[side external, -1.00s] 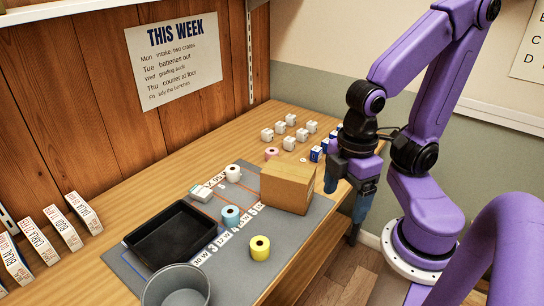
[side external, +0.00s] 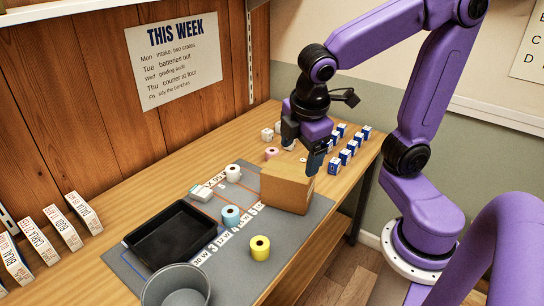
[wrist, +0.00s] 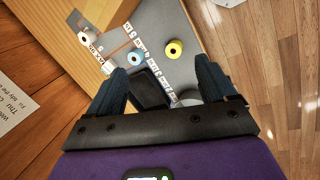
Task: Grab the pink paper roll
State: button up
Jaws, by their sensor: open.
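The pink paper roll (side external: 271,153) stands on the wooden table just behind the cardboard box (side external: 288,188) in the side view. I cannot make it out in the wrist view. My gripper (side external: 302,148) is open and empty, with its fingers apart above the table behind the box. It is to the right of the pink roll in the side view and apart from it. In the wrist view the open fingers of my gripper (wrist: 161,76) show with nothing held between them.
White (side external: 233,173), blue (side external: 230,215) and yellow (side external: 260,247) rolls stand on the grey mat (side external: 270,262). A black tray (side external: 172,238) and a grey bin (side external: 176,285) are at the front. Several small blue-and-white boxes (side external: 346,157) stand right of my gripper.

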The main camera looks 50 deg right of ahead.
jog(key=w+d+n+t+h, duration=0.1)
jog(key=w+d+h, duration=0.25)
jog(key=w, duration=0.75)
jog(key=n+h, duration=0.6)
jog(key=h, duration=0.1)
send_over(274, 151)
jog(key=s+a, duration=0.1)
jog(key=a, duration=0.4)
jog(key=shift+n+t+h, duration=0.25)
jog(key=shift+n+t, duration=0.05)
notch_tip(274, 151, down, 29)
jog(key=shift+r, duration=0.1)
jog(key=shift+x, duration=0.8)
jog(key=shift+w+x, duration=0.2)
jog(key=shift+x, duration=2.75)
jog(key=c, duration=1.1)
